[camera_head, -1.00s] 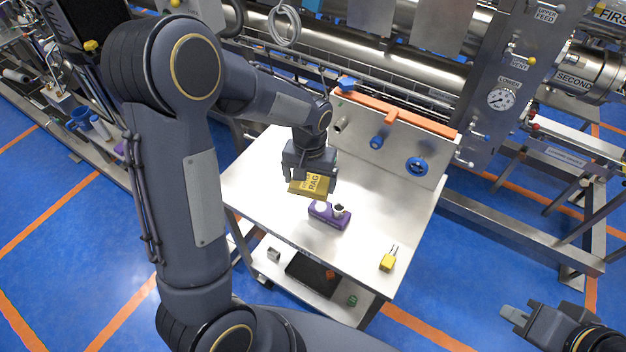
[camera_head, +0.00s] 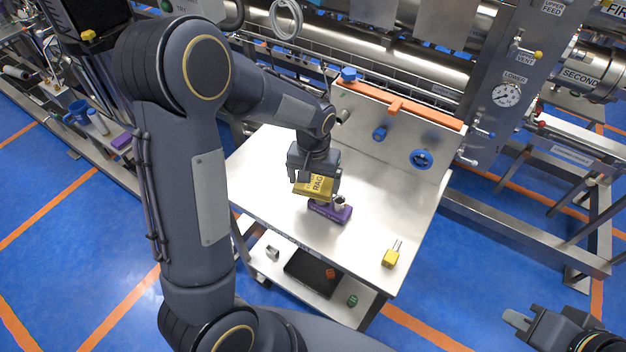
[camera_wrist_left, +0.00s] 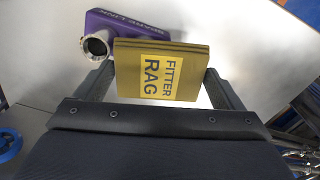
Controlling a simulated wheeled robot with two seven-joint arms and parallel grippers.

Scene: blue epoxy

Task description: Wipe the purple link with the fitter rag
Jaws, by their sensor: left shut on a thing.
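The fitter rag (camera_head: 314,185) is a yellow-brown block with dark lettering; it also shows in the left wrist view (camera_wrist_left: 160,72). My left gripper (camera_head: 315,181) is shut on the rag, one finger on each side of it. The purple link (camera_head: 333,213) lies on the steel table, just below the rag in the head view, with a metal ring fitting on top. In the left wrist view the link (camera_wrist_left: 120,26) is behind the rag, which hides part of it. I cannot tell whether they touch. My right gripper (camera_head: 515,320) is at the lower right, away from the table.
The steel table (camera_head: 280,170) is mostly bare. A yellow two-pin plug (camera_head: 391,257) stands near its front right. A back panel with blue knobs (camera_head: 421,160) and an orange rail (camera_head: 400,106) rises behind. A lower shelf holds a black mat (camera_head: 310,272) and small parts.

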